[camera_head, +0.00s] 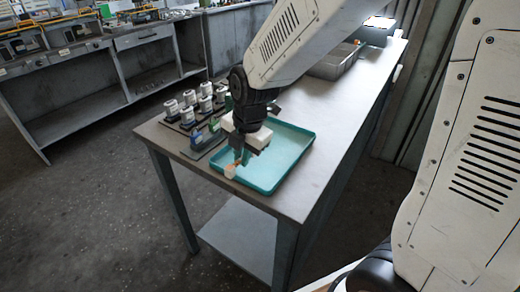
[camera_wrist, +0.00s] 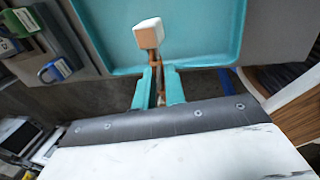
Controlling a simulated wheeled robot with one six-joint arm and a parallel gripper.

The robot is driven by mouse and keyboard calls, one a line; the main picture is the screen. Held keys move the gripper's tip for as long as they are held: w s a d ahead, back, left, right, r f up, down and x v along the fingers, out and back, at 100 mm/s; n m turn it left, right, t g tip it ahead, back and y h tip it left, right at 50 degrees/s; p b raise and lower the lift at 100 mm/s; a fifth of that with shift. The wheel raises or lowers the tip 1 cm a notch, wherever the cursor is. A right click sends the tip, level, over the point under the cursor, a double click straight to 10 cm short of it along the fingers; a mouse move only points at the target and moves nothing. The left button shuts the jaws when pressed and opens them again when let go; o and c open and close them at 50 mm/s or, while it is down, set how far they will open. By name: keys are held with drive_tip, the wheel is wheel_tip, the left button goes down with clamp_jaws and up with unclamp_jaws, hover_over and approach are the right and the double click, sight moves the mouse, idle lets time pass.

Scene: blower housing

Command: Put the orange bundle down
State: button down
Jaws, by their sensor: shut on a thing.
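My gripper (camera_head: 240,157) is shut on the orange bundle (camera_head: 231,171) near the front left rim of the teal tray (camera_head: 285,170). In the wrist view, the two teal fingers of my gripper (camera_wrist: 158,72) close around the bundle's thin brown-orange part (camera_wrist: 157,58). A pale block (camera_wrist: 148,34) sits at the bundle's far end, over the tray floor (camera_wrist: 210,25). The lower part of the bundle is hidden between the fingers. I cannot tell whether the bundle touches the tray or hangs above it. The visible tray floor is empty.
The tray lies on a grey table (camera_head: 345,92), close to its front edge. Several white cylindrical parts (camera_head: 188,107) stand on the left. Green and blue padlock-like items (camera_head: 205,136) sit beside the tray; a blue one (camera_wrist: 55,70) shows in the wrist view. Grey bins (camera_head: 332,65) stand farther back.

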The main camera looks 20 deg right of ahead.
hover_over(257, 158)
drive_tip(key=s, duration=0.1)
drive_tip(key=shift+s+a+f, duration=0.1)
drive_tip(key=shift+f, duration=0.25)
drive_tip(key=shift+w+d, duration=0.3)
drive_tip(key=shift+d, duration=0.1)
drive_tip(key=shift+a+f, duration=0.1)
drive_tip(key=shift+f, duration=1.7)
drive_tip(key=shift+f, duration=0.15)
drive_tip(key=c, duration=1.5)
unclamp_jaws()
drive_tip(key=shift+o, duration=0.2)
